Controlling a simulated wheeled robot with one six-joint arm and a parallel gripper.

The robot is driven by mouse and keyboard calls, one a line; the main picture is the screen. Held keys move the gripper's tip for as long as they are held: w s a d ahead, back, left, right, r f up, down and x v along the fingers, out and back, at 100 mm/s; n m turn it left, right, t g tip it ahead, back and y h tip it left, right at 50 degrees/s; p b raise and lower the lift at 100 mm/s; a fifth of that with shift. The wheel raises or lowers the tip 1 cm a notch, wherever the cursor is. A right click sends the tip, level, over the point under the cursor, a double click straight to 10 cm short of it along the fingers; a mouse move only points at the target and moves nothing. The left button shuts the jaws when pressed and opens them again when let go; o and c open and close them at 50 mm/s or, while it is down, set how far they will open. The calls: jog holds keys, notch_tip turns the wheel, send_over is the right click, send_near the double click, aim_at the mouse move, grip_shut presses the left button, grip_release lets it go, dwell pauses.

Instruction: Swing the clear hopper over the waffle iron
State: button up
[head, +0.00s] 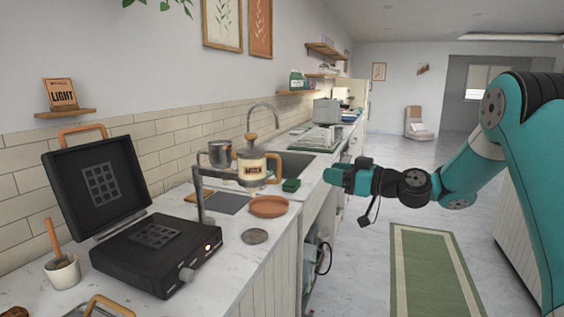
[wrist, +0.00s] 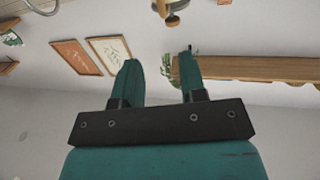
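A metal pitcher (head: 220,153) stands behind the hopper, beside the sink and tap (head: 264,112). A green sponge (head: 291,185) lies near the counter edge. A cup with a wooden-handled tool (head: 63,270) stands left of the iron. The floor beside the counter is clear around the green rug (head: 425,265).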

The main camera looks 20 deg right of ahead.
aim_at(279, 161)
jog(key=p+x, duration=0.5)
jog(key=x, duration=1)
jog(key=shift+a+r+p, duration=0.15)
jog(key=shift+a+p, duration=0.05)
jog(key=shift+p, duration=0.2)
jog(key=shift+w+a, duration=0.35)
jog(key=shift+w, duration=0.05)
